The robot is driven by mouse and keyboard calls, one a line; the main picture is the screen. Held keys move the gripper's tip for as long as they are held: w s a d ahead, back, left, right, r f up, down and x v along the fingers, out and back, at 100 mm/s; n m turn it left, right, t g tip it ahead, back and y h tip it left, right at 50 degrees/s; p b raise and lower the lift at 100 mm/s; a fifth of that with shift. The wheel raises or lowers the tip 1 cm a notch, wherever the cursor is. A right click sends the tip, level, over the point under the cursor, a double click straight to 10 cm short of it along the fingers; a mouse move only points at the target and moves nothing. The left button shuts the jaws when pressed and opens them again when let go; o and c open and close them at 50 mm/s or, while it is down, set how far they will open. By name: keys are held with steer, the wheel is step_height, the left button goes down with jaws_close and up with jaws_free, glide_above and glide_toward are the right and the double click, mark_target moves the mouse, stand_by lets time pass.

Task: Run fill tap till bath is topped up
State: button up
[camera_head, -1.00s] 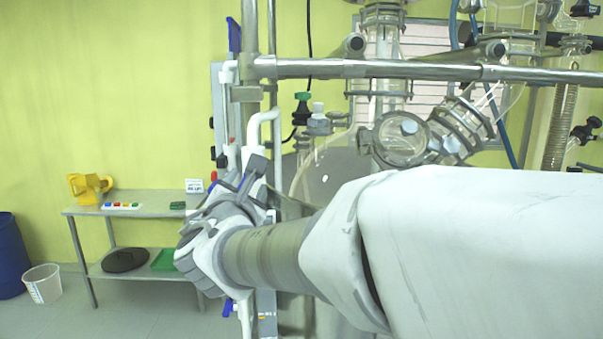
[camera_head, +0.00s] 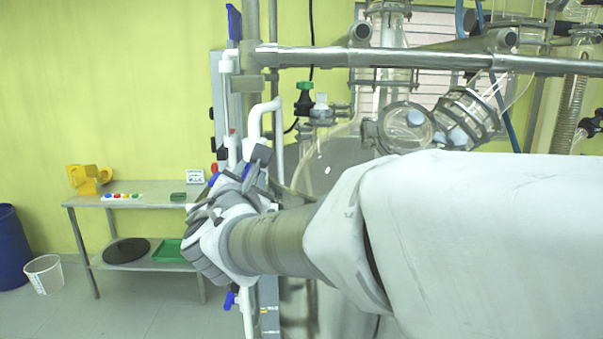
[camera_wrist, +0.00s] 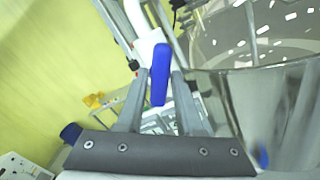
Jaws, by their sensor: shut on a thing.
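A blue tap handle (camera_wrist: 160,72) stands between the two fingers of my gripper (camera_wrist: 162,86) in the wrist view, and the gripper is shut on it. It sits on white pipework (camera_wrist: 148,42). In the head view, my gripper (camera_head: 252,166) is at the white vertical pipes left of the glass vessel, and my own wrist hides most of the grip. Other blue handles show above (camera_head: 234,22) and below (camera_head: 229,301) on this pipework. A rounded shiny vessel (camera_wrist: 235,100) is right of the fingers in the wrist view. I cannot make out a bath or its water level.
Steel frame rails (camera_head: 410,60) cross above my arm. The large glass vessel (camera_head: 325,165) stands behind it. A steel side table (camera_head: 150,201) with small items stands at the left, beside a white bucket (camera_head: 44,273) and a blue drum (camera_head: 15,255). Floor before the table is clear.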

steer(key=shift+f+b, duration=0.1)
steer(key=shift+b, duration=0.4)
jaws_close()
steer(key=shift+m+b, duration=5.8)
steer(key=shift+b, duration=3.45)
steer(key=o, duration=0.9)
jaws_free()
steer(key=shift+c, duration=0.2)
steer(key=shift+s, duration=0.1)
